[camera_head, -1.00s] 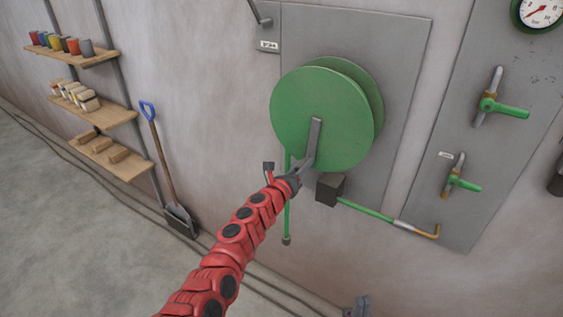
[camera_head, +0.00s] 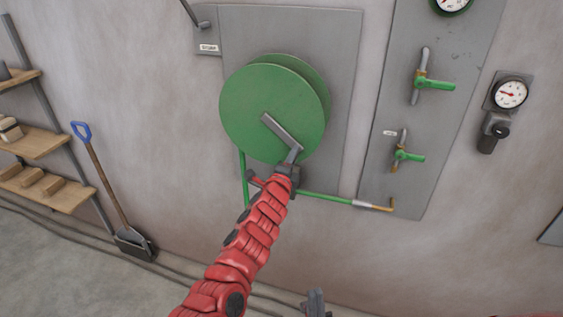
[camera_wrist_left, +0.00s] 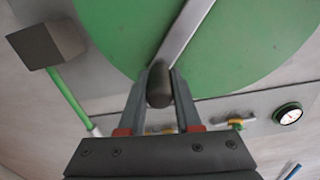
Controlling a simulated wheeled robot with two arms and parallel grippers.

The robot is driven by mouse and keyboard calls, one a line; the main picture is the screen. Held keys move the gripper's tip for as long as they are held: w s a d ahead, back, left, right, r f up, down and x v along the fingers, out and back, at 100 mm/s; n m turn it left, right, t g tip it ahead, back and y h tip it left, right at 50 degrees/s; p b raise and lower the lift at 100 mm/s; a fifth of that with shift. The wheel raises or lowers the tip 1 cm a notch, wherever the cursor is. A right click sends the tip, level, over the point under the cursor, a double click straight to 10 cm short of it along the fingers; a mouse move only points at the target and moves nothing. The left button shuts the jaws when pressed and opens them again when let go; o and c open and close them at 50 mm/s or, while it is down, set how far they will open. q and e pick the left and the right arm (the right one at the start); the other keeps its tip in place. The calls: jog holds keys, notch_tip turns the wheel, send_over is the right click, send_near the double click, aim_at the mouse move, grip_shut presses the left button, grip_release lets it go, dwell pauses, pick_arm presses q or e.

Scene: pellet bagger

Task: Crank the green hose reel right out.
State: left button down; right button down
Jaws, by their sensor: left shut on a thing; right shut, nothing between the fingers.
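The green hose reel (camera_head: 255,105) is mounted on a grey wall plate. Its grey crank arm (camera_head: 281,131) slants from the hub down to the lower right. My left gripper (camera_head: 294,160) is at the crank's outer end, below the reel. In the left wrist view, its fingers (camera_wrist_left: 160,90) are shut on the dark round crank handle (camera_wrist_left: 160,76). Green hose (camera_head: 244,175) hangs straight down from the reel's left side; its lower end is hidden behind my red arm. My right gripper (camera_head: 316,300) shows only partly at the bottom edge, shut and empty.
Right of the reel, a panel carries two green-handled valves (camera_head: 434,85) (camera_head: 410,156). A green pipe (camera_head: 325,197) runs below the reel. A gauge (camera_head: 510,94) is farther right. A shovel (camera_head: 108,185) and shelves (camera_head: 35,143) stand left. A dark block (camera_wrist_left: 45,45) shows in the wrist view.

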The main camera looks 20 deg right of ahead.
pick_arm(q)
jog(key=r+n, duration=0.1)
jog(key=s+d+r+n+p, duration=0.1)
jog(key=r+n, duration=0.2)
jog(key=shift+s+d+r, duration=0.15)
jog(key=shift+d+r, duration=0.15)
jog(key=shift+d, duration=0.1)
jog(key=shift+s+d+r+n+p, duration=0.1)
jog(key=shift+r+n+p, duration=0.15)
jog(key=shift+r+n, duration=0.3)
jog(key=shift+s+d+r+n+p, duration=0.1)
jog(key=shift+r+n+p, duration=0.1)
jog(key=shift+r+n, duration=1)
jog(key=shift+n, duration=0.35)
jog(key=shift+w, duration=0.1)
jog(key=c, duration=0.6)
grip_release()
